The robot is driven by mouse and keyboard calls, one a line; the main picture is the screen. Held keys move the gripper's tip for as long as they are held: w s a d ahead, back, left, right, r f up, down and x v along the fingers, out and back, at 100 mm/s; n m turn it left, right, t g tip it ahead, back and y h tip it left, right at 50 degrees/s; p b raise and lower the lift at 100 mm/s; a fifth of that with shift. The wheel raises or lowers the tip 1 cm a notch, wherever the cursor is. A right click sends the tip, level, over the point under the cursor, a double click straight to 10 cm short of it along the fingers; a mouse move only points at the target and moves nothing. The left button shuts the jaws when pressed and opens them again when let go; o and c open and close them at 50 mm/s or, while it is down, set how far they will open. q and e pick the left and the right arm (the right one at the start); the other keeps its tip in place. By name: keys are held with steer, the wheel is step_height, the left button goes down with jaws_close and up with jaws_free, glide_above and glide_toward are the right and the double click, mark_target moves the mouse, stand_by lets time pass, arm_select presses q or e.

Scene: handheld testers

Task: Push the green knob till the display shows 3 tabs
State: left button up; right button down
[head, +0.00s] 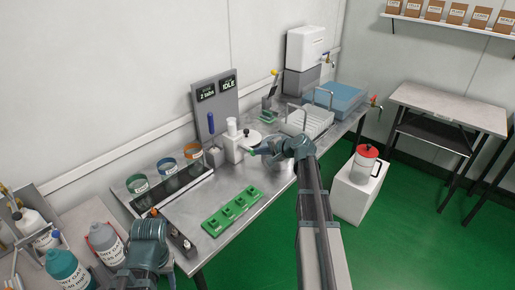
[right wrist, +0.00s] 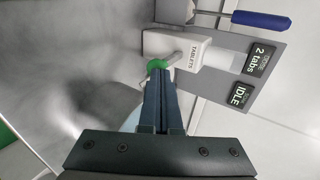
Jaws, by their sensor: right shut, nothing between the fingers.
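The green knob (right wrist: 156,65) sticks out from the white tablet dispenser labelled TABLETS (right wrist: 180,48). The dispenser also shows in the head view (head: 232,147). The display (right wrist: 262,58) on the grey panel reads "2 tabs"; it shows in the head view too (head: 206,91). My right gripper (right wrist: 158,78) is shut and empty, its fingertips at the green knob. They look to be touching it, or very close. In the head view my right gripper (head: 256,152) is in front of the dispenser. My left gripper is not clearly visible; only my left arm shows at the lower left.
A second display (head: 228,83) reads "IDLE". A blue-handled tool (head: 211,124) stands left of the dispenser. A green tray (head: 232,211) lies on the steel bench, and a white rack (head: 305,122) stands behind my right arm. Coloured-band jars (head: 138,184) stand at left.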

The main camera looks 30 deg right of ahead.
steer(key=p+v, duration=0.3)
steer(key=v, duration=0.5)
steer(key=shift+r+p, duration=0.2)
steer(key=shift+p, duration=0.15)
steer(key=shift+s+a, duration=0.15)
steer(key=s+a+f+n+g+p, duration=0.1)
steer(key=s+a+n+g, duration=0.15)
steer(key=a, duration=0.55)
steer(key=s+a+f+n+g+p, duration=0.1)
steer(key=s+a+n+g, duration=0.15)
steer(key=a, duration=0.55)
steer(key=s+a+f+n+g+p, duration=0.1)
steer(key=s+a+f+n+g, duration=0.1)
steer(key=a+n, duration=0.35)
steer(key=s+a+n+g+h+p, duration=0.4)
steer(key=s+a+n, duration=0.3)
steer(key=s+a, duration=0.6)
steer(key=s+h, duration=0.1)
steer(key=s, duration=0.2)
steer(key=shift+a+r+h, duration=0.3)
steer(key=shift+a, duration=0.05)
